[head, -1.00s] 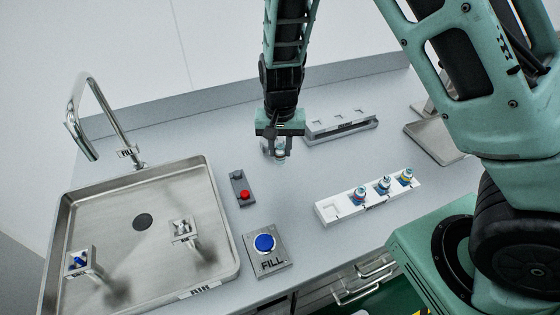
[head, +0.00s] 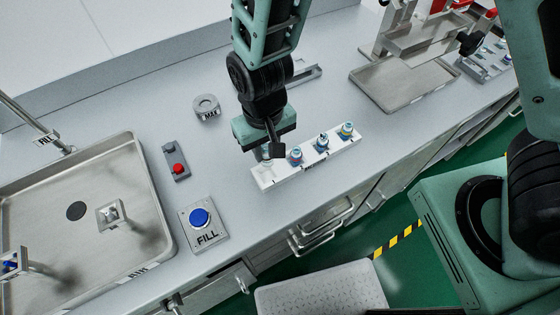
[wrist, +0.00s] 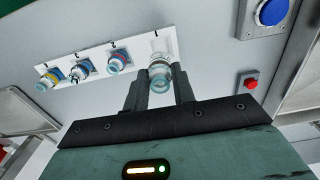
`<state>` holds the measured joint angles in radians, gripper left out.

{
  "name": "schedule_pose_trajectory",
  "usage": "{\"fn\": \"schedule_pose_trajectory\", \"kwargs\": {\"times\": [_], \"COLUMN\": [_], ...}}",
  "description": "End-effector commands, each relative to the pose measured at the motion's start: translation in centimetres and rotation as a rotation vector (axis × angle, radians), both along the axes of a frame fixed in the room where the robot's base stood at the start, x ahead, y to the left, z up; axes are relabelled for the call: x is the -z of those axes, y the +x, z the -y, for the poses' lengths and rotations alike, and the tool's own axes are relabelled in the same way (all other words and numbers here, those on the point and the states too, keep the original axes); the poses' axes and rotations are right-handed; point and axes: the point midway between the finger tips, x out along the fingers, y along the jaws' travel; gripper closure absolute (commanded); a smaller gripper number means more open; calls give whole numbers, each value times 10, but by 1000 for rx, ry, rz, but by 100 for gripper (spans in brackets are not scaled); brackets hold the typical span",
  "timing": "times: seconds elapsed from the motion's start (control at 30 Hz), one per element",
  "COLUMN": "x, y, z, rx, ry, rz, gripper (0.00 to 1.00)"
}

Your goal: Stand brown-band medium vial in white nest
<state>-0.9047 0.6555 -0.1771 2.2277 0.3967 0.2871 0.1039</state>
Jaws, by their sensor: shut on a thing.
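The white nest (head: 320,160) is a long block on the counter with several vials standing in it. My gripper (head: 266,154) is at its left end, which hides that slot.
A FILL plate with a blue button (head: 201,217) and a red-button box (head: 177,168) lie left of the nest. A steel sink (head: 140,190) is further left. A round grey MAX holder (head: 206,108) and a grey rack (head: 305,74) stand behind. A steel tray (head: 390,90) is at the right.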

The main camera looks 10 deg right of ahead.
Motion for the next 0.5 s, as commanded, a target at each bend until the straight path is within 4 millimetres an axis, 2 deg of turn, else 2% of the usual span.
{"fn": "schedule_pose_trajectory", "kwargs": {"times": [0.1,0.27,0.5], "x": [18,30,61], "y": [0,1,1], "z": [1,0,1], "rx": [3,3,5], "ry": [-2,0,-2], "rz": [-2,0,-2], "gripper": [96,96,96]}}
